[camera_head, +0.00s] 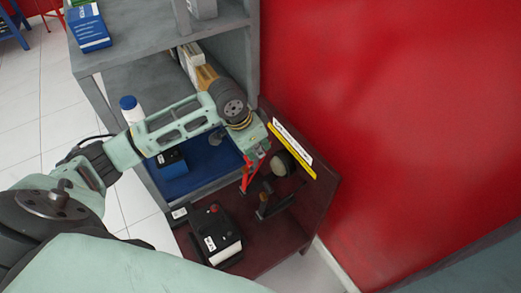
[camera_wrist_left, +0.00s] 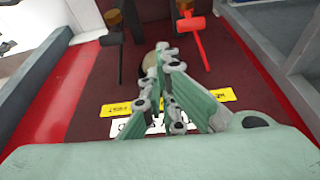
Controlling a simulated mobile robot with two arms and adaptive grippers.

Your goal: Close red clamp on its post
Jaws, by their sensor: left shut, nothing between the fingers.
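The red clamp (camera_head: 247,178) is on the dark red lower shelf, just below my left gripper in the head view. In the left wrist view the red clamp (camera_wrist_left: 190,32) is at top centre-right, with a crossbar and a thin red arm pointing towards the gripper. A brown-orange post-like piece (camera_wrist_left: 184,5) is at its far end. I cannot tell how far the clamp is closed around it. My left gripper (camera_head: 260,153) is shut and empty; its fingertips (camera_wrist_left: 167,55) show left of the clamp's red arm, apparently apart from it. My right gripper is not in view.
A black clamp (camera_wrist_left: 113,30) stands left of the red one. A black-and-white box with a red knob (camera_head: 218,236) is on the shelf's near side. A yellow-and-white label strip (camera_head: 292,150) runs along the edge by the red wall (camera_head: 400,90). A grey shelf unit (camera_head: 150,80) rises behind.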

